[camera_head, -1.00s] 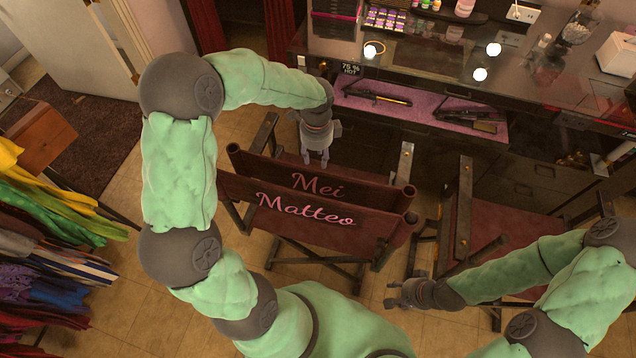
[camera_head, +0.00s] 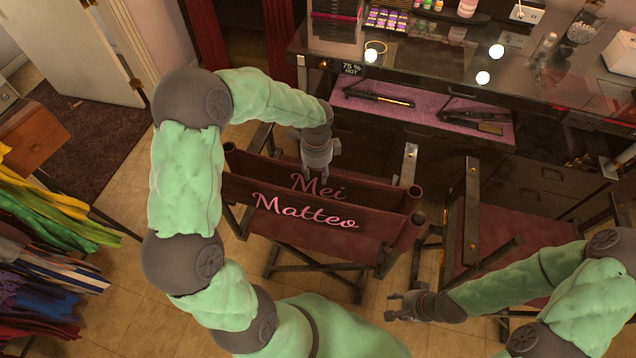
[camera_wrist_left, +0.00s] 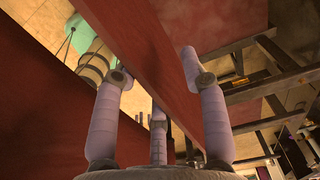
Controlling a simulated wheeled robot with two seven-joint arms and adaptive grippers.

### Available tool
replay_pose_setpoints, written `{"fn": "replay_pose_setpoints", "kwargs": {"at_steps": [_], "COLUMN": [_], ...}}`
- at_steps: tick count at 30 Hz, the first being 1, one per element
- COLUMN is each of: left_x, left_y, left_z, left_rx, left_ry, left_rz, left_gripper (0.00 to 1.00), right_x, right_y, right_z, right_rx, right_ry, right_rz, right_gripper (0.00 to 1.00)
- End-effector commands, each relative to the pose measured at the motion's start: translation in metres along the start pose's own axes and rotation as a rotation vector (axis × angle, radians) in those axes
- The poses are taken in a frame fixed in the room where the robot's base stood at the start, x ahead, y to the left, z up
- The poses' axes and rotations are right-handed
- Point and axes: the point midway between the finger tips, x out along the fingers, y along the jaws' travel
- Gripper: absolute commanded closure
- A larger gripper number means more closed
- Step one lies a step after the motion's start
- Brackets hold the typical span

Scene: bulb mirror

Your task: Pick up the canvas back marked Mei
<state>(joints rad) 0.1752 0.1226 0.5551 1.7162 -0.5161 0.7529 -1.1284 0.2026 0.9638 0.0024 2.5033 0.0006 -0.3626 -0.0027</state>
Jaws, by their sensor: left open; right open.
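The dark red canvas back marked Mei (camera_head: 352,200) hangs on the far side of a folding chair, behind the canvas back marked Matteo (camera_head: 290,228), which hides its lower part. My left gripper (camera_head: 315,173) is open at the top edge of the Mei canvas, pointing down, just above the lettering. In the left wrist view the open fingers (camera_wrist_left: 158,75) stand on either side of a red panel's edge; I cannot tell whether they touch it. My right gripper (camera_head: 395,308) is open and empty, low in the head view, right of the chair.
A second folding chair (camera_head: 505,225) stands to the right. Behind is a counter with a pink-lined drawer (camera_head: 425,112) holding hot tools, beside a sign (camera_head: 351,69) reading 75 % HOT. Hanging clothes (camera_head: 45,210) fill the left side.

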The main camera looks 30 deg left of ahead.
Motion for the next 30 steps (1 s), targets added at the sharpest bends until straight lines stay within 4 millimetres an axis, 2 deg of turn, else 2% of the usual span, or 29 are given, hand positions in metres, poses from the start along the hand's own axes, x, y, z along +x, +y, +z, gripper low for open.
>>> {"fn": "replay_pose_setpoints", "kwargs": {"at_steps": [2, 6, 7, 16, 30], "left_x": [0.0, 0.0, 0.0, -0.004, -0.028], "left_y": [0.0, 0.0, 0.0, -0.001, -0.001], "left_z": [0.0, 0.0, 0.0, 0.0, 0.0], "left_rx": [0.0, 0.0, 0.0, 0.0, 0.0], "left_ry": [0.0, 0.0, 0.0, 0.0, 0.0], "left_rz": [0.0, 0.0, 0.0, -0.002, -0.002], "left_gripper": [0.57, 0.96, 1.0, 1.0, 1.0], "right_x": [0.0, 0.0, 0.0, -0.002, -0.021], "right_y": [0.0, 0.0, 0.0, -0.001, -0.007], "right_z": [0.0, 0.0, 0.0, 0.0, 0.001], "right_rx": [0.0, 0.0, 0.0, 0.0, 0.0], "right_ry": [0.0, 0.0, 0.0, 0.0, 0.0], "right_rz": [0.0, 0.0, 0.0, 0.0, 0.0], "right_gripper": [0.55, 0.55, 0.55, 0.55, 0.55]}}
